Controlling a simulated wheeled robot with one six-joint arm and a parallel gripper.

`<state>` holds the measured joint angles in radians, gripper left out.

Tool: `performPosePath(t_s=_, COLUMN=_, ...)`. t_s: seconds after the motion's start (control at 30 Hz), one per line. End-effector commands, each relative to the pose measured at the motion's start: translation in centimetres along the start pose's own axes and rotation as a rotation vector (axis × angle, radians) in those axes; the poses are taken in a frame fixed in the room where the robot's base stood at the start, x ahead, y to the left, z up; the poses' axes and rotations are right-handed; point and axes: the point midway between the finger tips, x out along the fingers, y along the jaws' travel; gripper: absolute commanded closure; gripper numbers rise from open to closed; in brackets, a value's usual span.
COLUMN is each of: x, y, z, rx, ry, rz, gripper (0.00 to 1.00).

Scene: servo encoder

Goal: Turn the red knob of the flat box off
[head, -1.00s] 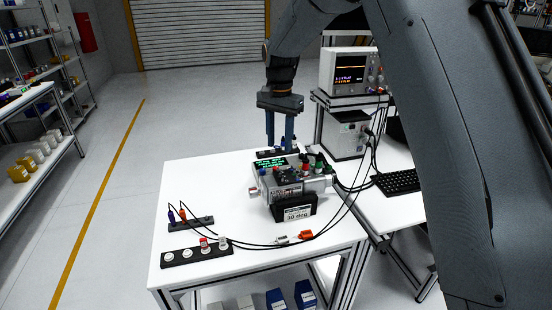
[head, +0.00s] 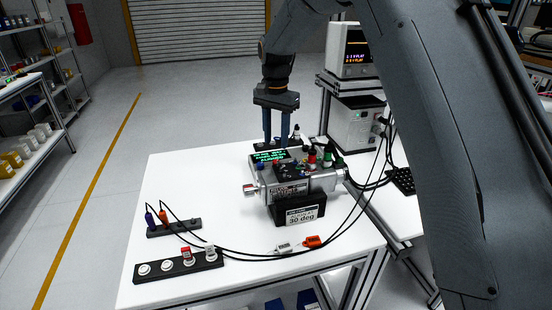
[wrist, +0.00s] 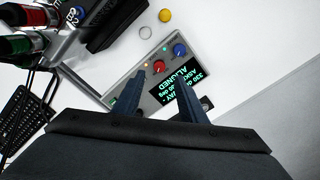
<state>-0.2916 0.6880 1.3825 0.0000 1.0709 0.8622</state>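The flat grey box (wrist: 137,78) has a lit green text display (wrist: 178,92), a red knob (wrist: 159,66) and a blue knob (wrist: 180,50). In the head view its display (head: 270,156) shows behind the metal servo unit, which partly hides the box. My gripper (head: 276,139) points down at the box from above its far side. In the wrist view my gripper (wrist: 159,102) is open and empty, its two fingers apart on either side of the display. The red knob lies just beyond the fingertips, and no finger appears to touch it.
The servo unit (head: 303,180) with its black 30 deg label block stands close in front of the box. Black cables run from it to a black strip (head: 174,227) at the left. A white-knobbed strip (head: 178,266) lies at the front left. The left middle of the table is clear.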

Motion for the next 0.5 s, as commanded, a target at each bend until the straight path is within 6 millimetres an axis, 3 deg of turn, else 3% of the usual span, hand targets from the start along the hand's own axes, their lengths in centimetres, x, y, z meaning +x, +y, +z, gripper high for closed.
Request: performPosePath(t_s=0.5, x=6.6, y=0.1, z=0.0, rx=0.001, ry=-0.001, rz=0.001, gripper=0.62)
